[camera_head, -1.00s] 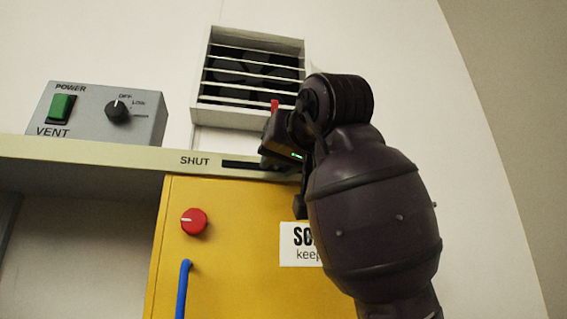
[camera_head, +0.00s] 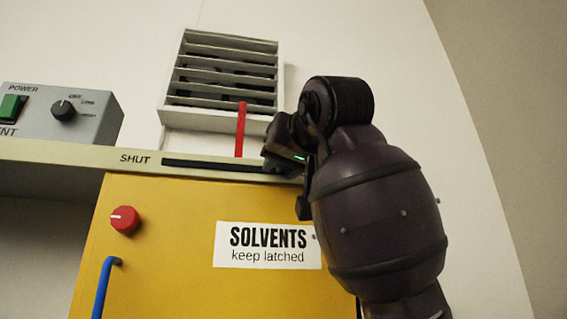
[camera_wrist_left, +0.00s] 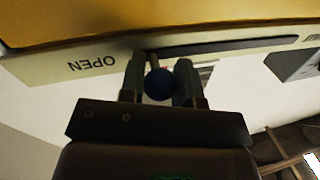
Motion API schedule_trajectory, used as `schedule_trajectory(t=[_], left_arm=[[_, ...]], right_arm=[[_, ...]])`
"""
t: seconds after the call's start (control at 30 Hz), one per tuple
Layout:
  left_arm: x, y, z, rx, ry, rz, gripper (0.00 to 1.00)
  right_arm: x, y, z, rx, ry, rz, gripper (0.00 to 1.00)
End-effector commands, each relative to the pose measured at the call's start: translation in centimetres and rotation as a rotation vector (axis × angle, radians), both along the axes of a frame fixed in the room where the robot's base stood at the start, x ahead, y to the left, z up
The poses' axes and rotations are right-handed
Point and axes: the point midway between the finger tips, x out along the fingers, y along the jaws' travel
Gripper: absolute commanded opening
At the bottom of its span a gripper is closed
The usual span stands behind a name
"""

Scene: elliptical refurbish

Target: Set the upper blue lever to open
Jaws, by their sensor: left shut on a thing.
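My left gripper (camera_head: 282,150) is at the right end of the dark slot (camera_head: 215,166) in the pale ledge, far from the word SHUT (camera_head: 135,159). In the left wrist view, its two fingers (camera_wrist_left: 160,78) are shut on a round dark blue knob (camera_wrist_left: 159,85), the upper blue lever. Its stem meets the slot's end beside the word OPEN (camera_wrist_left: 92,65), which reads upside down there. In the head view my gripper hides the knob and the word OPEN. My right gripper is not in view.
Above the ledge are a slatted vent (camera_head: 222,85), a red upright bar (camera_head: 241,130) and a grey control box (camera_head: 85,115). Below are a yellow cabinet (camera_head: 180,205) with a red knob (camera_head: 124,219), a blue handle (camera_head: 104,285) and a SOLVENTS sign (camera_head: 267,246).

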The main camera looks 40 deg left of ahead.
Motion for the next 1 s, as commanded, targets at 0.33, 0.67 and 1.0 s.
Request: schedule_trajectory(t=[0.33, 0.67, 1.0], left_arm=[[0.2, -0.2, 0.1, 0.004, 0.001, -0.006, 0.00], [0.1, -0.1, 0.1, 0.002, 0.001, -0.003, 0.56], [-0.9, -1.8, 0.0, 0.003, -0.001, -0.006, 0.56]], right_arm=[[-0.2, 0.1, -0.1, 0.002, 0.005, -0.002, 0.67], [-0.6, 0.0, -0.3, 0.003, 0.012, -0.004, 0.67], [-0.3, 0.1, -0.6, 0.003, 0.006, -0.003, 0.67]])
